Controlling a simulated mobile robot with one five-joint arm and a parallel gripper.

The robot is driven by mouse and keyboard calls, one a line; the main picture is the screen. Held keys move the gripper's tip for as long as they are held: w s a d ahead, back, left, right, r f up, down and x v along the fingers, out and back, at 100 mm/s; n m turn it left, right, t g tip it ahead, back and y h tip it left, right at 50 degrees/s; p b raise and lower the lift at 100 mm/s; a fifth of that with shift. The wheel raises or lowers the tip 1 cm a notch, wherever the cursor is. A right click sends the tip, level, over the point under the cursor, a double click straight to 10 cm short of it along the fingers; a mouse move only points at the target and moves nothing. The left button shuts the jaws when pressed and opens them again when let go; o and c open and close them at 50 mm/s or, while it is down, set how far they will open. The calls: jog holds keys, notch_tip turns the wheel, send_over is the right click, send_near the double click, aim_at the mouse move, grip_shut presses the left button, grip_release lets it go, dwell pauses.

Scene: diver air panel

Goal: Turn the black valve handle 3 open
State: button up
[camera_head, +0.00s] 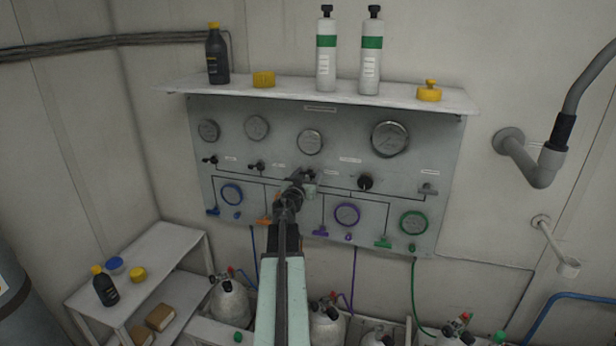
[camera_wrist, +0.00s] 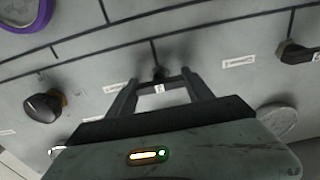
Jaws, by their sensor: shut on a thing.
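The air panel (camera_head: 270,188) is upright on the wall. My gripper (camera_head: 304,177) reaches its middle, below the third gauge, and hides most of the handle there. In the wrist view, my gripper's two fingers (camera_wrist: 160,92) are on either side of a small black valve handle (camera_wrist: 158,72) and are shut on it. Only part of this handle shows between the fingertips; its turn angle is hard to tell. It sits third from the left in the row of handles.
Black handles (camera_head: 209,160) (camera_head: 257,166) stand to the left and a black knob (camera_head: 365,182) to the right; the knob also shows in the wrist view (camera_wrist: 42,107). Gauges line the panel. A shelf (camera_head: 300,90) with bottles juts out above. Cylinders (camera_head: 230,303) stand below.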

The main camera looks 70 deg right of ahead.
jog(key=shift+n, duration=0.3)
jog(key=n, duration=0.3)
jog(key=shift+n, duration=0.3)
jog(key=n, duration=0.3)
jog(key=shift+n, duration=0.4)
jog(key=n, duration=0.4)
jog(key=shift+f+n, duration=0.1)
jog(key=shift+n, duration=1.9)
jog(key=o, duration=1.4)
